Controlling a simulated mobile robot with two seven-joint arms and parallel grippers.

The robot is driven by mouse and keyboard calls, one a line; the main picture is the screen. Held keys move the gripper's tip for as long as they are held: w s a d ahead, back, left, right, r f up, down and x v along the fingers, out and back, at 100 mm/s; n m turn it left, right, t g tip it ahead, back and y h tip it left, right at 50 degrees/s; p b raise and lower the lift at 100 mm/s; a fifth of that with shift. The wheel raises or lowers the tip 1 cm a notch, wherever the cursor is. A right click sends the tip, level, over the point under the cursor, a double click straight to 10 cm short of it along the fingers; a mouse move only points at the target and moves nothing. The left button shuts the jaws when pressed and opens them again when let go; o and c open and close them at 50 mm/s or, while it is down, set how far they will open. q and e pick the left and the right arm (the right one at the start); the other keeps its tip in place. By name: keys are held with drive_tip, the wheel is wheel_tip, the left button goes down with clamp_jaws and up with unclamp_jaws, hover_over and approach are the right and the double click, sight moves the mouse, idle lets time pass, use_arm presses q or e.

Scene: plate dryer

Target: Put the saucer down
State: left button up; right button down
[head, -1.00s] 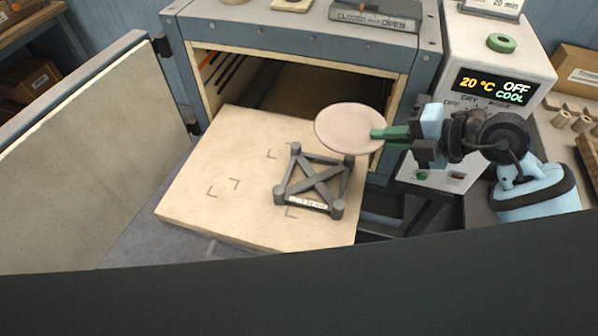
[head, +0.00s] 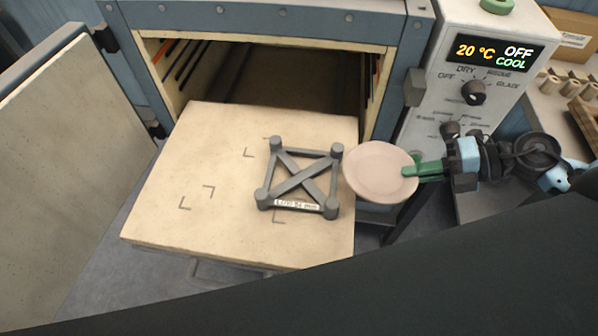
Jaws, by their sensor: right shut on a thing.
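A pale pinkish saucer (head: 378,172) is held out flat, just right of a grey four-post stand with crossed bars (head: 300,180). My right gripper (head: 418,170), with green fingers, comes in from the right and is shut on the saucer's right rim. The saucer overlaps the right edge of the pulled-out cream shelf (head: 170,200) in the picture; its height above the shelf is hard to tell. The stand rests on the right part of the shelf, its posts bare. My left gripper is not in view.
The dryer's chamber (head: 270,85) is open behind the shelf, and its door (head: 70,150) stands open at the left. The control panel (head: 497,50) reads 20 °C, OFF, COOL. Corner marks show on the shelf, whose left part is clear.

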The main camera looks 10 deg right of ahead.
sight(353, 157)
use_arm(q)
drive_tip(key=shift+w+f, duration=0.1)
use_arm(e)
drive_tip(key=shift+d+f, duration=0.1)
drive_tip(key=shift+d, duration=0.2)
drive_tip(key=shift+w+a, duration=0.1)
